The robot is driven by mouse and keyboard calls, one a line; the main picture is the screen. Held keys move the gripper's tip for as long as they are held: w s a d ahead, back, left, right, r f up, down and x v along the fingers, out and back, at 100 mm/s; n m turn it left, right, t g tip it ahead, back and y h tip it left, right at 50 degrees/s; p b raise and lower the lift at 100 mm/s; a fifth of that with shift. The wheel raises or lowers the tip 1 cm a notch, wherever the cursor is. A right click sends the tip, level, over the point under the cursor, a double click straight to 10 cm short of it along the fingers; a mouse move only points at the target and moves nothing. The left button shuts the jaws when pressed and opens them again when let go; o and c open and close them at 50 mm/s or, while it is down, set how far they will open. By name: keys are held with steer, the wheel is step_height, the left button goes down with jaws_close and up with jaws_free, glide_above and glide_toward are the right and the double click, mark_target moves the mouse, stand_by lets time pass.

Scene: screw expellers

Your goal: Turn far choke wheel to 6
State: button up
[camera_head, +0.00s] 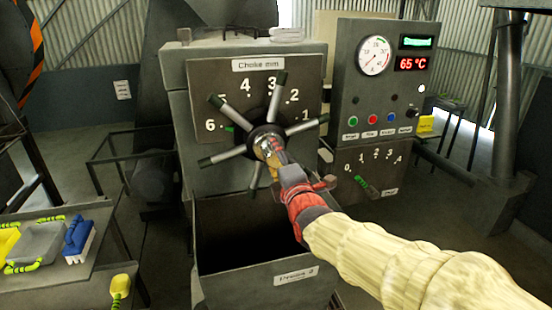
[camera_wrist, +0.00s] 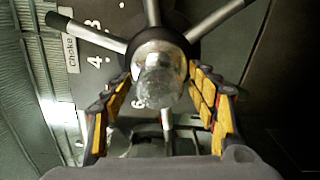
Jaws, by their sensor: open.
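The choke wheel (camera_head: 243,151) is a dark hub with several grey, black-tipped spokes on a panel (camera_head: 207,75) labelled "Choke mm". Numbers from 1 at right to 6 at left arc around it. A small green mark (camera_head: 229,128) shows beside the 6. My gripper (camera_head: 272,158) is at the hub. In the wrist view, my gripper (camera_wrist: 163,98) is open, with yellow-padded fingers on both sides of the wheel's rounded metal hub end (camera_wrist: 160,80). I cannot tell whether the pads touch it. Part of the hub is hidden by my gripper in the head view.
A control box (camera_head: 345,95) with a gauge, a 65 °C display and buttons stands right of the wheel. Below it is a smaller scale with a green-handled lever (camera_head: 366,185). An open bin (camera_head: 262,272) is below the wheel. A table (camera_head: 55,285) holds tools at left.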

steer(key=shift+s, duration=0.15)
steer(key=v, duration=1.1)
steer(key=shift+s, duration=0.35)
steer(key=shift+d+r, duration=0.1)
steer(key=shift+d, duration=0.05)
